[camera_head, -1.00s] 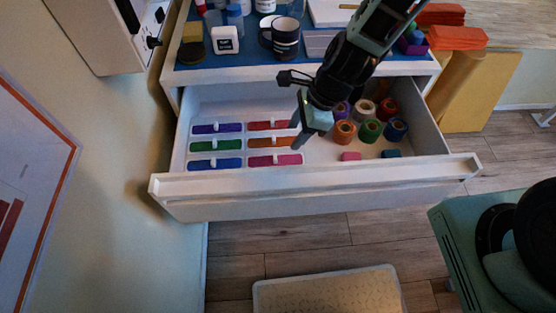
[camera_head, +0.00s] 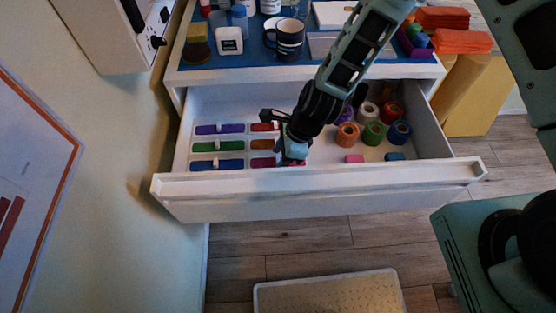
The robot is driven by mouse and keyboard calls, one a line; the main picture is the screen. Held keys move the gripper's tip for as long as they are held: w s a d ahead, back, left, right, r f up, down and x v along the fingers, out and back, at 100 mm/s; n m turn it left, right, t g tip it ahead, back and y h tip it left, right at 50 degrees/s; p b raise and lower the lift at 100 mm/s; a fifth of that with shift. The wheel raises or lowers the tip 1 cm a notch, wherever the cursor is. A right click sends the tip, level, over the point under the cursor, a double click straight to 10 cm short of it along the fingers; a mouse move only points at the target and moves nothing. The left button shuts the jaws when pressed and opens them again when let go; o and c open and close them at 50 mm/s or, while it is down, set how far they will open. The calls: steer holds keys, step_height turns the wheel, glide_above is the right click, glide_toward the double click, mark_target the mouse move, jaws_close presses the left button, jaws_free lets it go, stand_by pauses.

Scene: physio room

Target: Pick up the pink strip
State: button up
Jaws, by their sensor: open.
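The pink strip (camera_head: 258,162) lies at the front of the right column of strips inside the open white drawer (camera_head: 225,186). Its right part is largely hidden behind my gripper (camera_head: 291,160). My gripper is open and points down over the right end of the pink strip. Its fingertips are partly hidden, and I cannot tell whether they touch the strip. An orange strip (camera_head: 261,145) and a red strip (camera_head: 263,127) lie behind the pink one. Purple, green and blue (camera_head: 218,164) strips form the left column.
Several tape rolls, such as the orange roll (camera_head: 347,135), stand in the drawer's right side. A pink block (camera_head: 354,158) and a blue block (camera_head: 394,156) lie near the front wall. Mugs (camera_head: 290,38) and bottles stand on the blue top above.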

steer(key=c, duration=0.9)
steer(key=shift+o, duration=0.2)
steer(key=shift+r, duration=0.1)
step_height(320, 180, up, 11)
steer(key=p, duration=0.2)
steer(key=shift+r, duration=0.2)
